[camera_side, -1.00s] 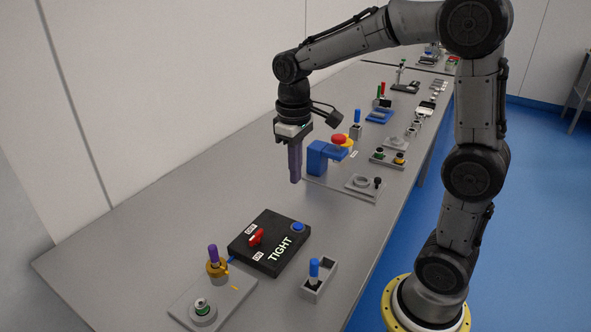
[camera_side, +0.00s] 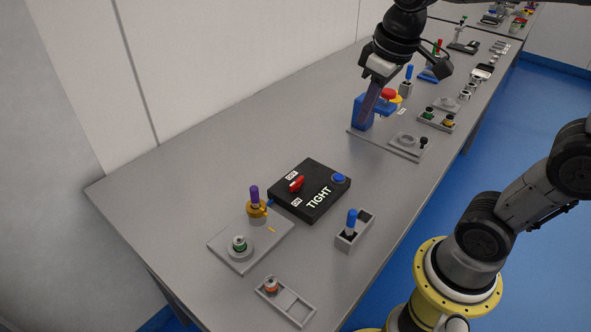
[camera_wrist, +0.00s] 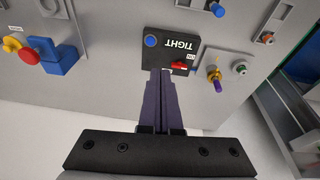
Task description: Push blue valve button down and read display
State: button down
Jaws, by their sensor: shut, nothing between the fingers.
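A black box (camera_side: 298,205) lies on the table with a round blue button (camera_side: 338,178) at one corner. Its display (camera_side: 319,198) reads "TIGHT" in pale letters. A red switch (camera_side: 296,184) sits beside ON and OFF labels. My gripper (camera_side: 364,119), with long purple fingers, is shut and empty. In the side view it overlaps a blue block beyond the box. In the wrist view the fingertips (camera_wrist: 160,72) appear at the box's edge, with the blue button (camera_wrist: 151,40) beyond them and unobstructed. The button's depth cannot be told.
A grey plate (camera_side: 223,251) with a purple-topped brass valve (camera_side: 255,203) lies left of the box. A grey holder (camera_side: 345,241) with a blue-capped piece stands close on the right. A blue block (camera_side: 362,110) with a red button (camera_side: 389,94) stands behind. Bare table lies left.

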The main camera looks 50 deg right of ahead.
jog(key=s+a+f+t, duration=0.2)
jog(key=s+f, duration=0.1)
jog(key=s, duration=0.7)
jog(key=shift+m+t, duration=0.3)
jog(key=shift+t, duration=0.1)
jog(key=shift+a, duration=0.1)
dwell(0.3)
dwell(1.4)
